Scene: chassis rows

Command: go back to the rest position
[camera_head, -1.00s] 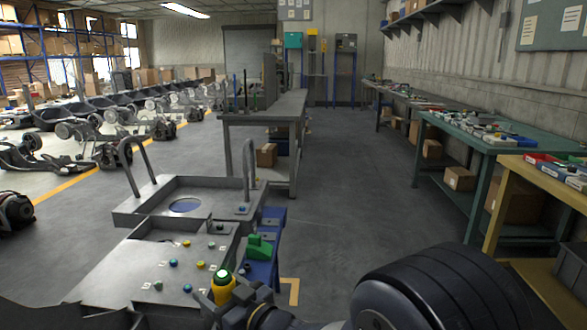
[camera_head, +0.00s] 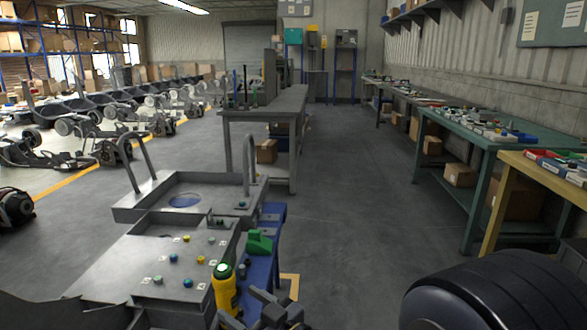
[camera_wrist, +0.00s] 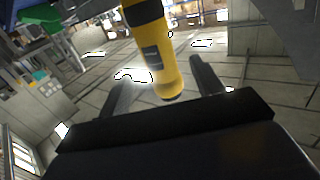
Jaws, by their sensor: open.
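A yellow tool with a black band and a pale green top (camera_head: 224,289) stands upright at the right edge of a grey metal cart (camera_head: 95,275). Its lower end is partly hidden in the head view. My gripper (camera_head: 243,305) is open and empty, just right of the tool and apart from it. In the wrist view the yellow tool (camera_wrist: 152,50) shows ahead, in line with the gap between my two dark fingers (camera_wrist: 160,78).
A green block (camera_head: 259,242) sits on a blue side shelf (camera_head: 264,268) of the cart. Coloured buttons dot the cart's top. A grey workbench (camera_head: 265,103) stands behind; green (camera_head: 490,140) and yellow (camera_head: 545,165) benches line the right wall. The floor between is clear.

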